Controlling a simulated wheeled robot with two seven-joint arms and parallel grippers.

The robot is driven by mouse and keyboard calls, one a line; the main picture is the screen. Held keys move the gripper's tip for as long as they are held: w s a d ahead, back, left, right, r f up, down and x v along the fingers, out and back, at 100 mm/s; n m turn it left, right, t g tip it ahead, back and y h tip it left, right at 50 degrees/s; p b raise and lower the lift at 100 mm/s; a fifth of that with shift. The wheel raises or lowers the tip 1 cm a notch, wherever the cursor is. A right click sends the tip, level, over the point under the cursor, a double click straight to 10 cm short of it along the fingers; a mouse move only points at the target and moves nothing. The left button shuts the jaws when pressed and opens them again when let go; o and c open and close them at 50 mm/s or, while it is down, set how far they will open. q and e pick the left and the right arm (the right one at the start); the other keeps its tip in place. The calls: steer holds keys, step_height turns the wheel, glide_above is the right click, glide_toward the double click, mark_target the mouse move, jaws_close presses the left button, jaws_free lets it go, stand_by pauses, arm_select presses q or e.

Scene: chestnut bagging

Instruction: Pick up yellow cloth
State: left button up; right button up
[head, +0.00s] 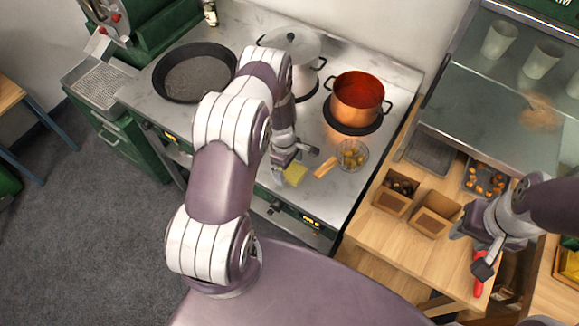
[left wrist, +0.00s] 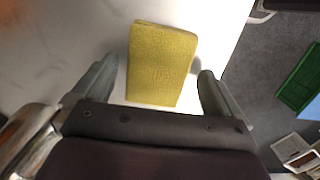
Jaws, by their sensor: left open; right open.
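The yellow cloth (head: 295,173) lies at the front edge of the white stove top, partly hidden by my left gripper in the head view. In the left wrist view the cloth (left wrist: 161,62) is a folded, textured rectangle between my open fingers. My left gripper (head: 295,164) is open and empty above the cloth; its fingers (left wrist: 155,95) stand on either side of the cloth's near end, and I cannot tell whether they touch it. My right gripper (head: 474,257) is open over the right side of the wooden counter, beside a red-handled object (head: 478,274).
A strainer (head: 350,155) with yellowish pieces, handle toward the cloth, lies close right of it. A copper pot (head: 357,100), a lidded pot (head: 290,45) and a black pan (head: 193,78) stand farther back. Cardboard boxes (head: 435,213) sit on the wooden counter.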

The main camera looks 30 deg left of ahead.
mark_target(289, 168)
arm_select(q)
steer(key=shift+w+f, duration=0.1)
steer(key=shift+f, duration=0.05)
steer(key=c, duration=1)
steer(key=shift+c, duration=0.2)
steer(key=shift+w+r, duration=0.1)
steer(key=shift+r, duration=0.45)
step_height(289, 168, up, 8)
steer(key=b, duration=0.2)
steer(key=shift+r+b, duration=0.2)
steer(key=shift+b, duration=0.2)
steer(key=shift+r, duration=0.3)
